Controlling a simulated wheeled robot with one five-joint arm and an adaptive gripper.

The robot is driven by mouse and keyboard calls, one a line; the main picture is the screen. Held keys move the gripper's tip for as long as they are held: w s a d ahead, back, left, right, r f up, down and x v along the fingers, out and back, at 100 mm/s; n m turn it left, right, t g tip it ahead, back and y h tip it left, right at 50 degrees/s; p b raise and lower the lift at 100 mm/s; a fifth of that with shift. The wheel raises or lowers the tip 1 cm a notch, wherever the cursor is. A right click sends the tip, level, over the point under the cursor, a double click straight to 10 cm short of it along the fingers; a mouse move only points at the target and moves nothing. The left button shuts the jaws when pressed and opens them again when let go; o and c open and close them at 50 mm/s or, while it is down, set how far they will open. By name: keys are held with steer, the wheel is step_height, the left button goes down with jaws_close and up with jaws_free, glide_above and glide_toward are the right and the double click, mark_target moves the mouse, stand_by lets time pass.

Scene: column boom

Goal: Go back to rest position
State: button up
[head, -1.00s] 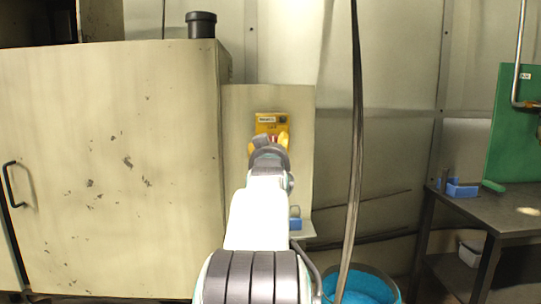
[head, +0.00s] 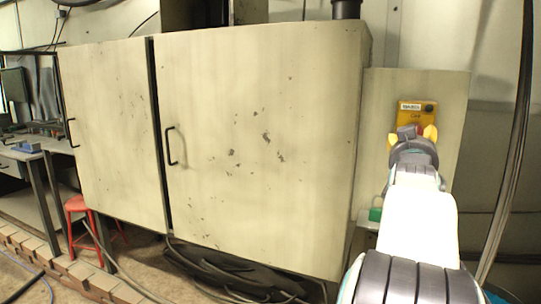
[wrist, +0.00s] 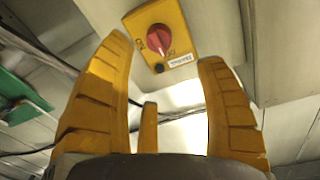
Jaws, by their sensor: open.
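My gripper (wrist: 165,85) is open and empty, with its yellow ribbed fingers spread in the wrist view. Beyond the fingertips is a yellow switch box (wrist: 181,25) with a red rotary knob (wrist: 159,39), a small dark button and a white label. A gap shows between the fingers and the box, and nothing is between the fingers. In the head view the yellow box (head: 417,113) is on a pale panel at the right, and my arm reaches up in front of it. My gripper (head: 417,134) covers the lower part of the box there, including the knob.
A large pale metal cabinet (head: 258,140) with chipped paint and black handles fills the middle of the head view. A red stool (head: 76,204) and a workbench (head: 35,145) stand at the left. A dark cable (head: 515,150) hangs right of my arm. Hoses lie under the cabinet.

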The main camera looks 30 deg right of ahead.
steer(key=w+a+f+n+y+p, duration=0.2)
steer(key=w+a+y+p, duration=0.1)
steer(key=a, duration=0.5)
steer(key=w+a+f+n+y+p, duration=0.2)
steer(key=w+a+f+y+p, duration=0.1)
steer(key=a, duration=0.5)
steer(key=w+a+f+n+y+p, duration=0.2)
steer(key=w+a+n+y+p, duration=0.15)
steer(key=a, duration=0.45)
steer(key=s+a+f+n+g+y+p, duration=0.1)
steer(key=s+a+f+n+y+p, duration=0.15)
steer(key=a, duration=0.45)
steer(key=s+a+f+n+g+y+p, duration=0.1)
steer(key=s+a+f+y+p, duration=0.15)
steer(key=a, duration=0.45)
steer(key=s+a+f+n+g+y+p, duration=0.1)
steer(key=s+a+f+n+g+p, duration=0.2)
steer(key=s+a, duration=0.6)
steer(key=s, duration=0.3)
steer(key=shift+s+g, duration=0.2)
steer(key=shift+g, duration=0.1)
steer(key=shift+d+y, duration=0.1)
steer(key=shift+y, duration=0.15)
steer(key=shift+c, duration=0.4)
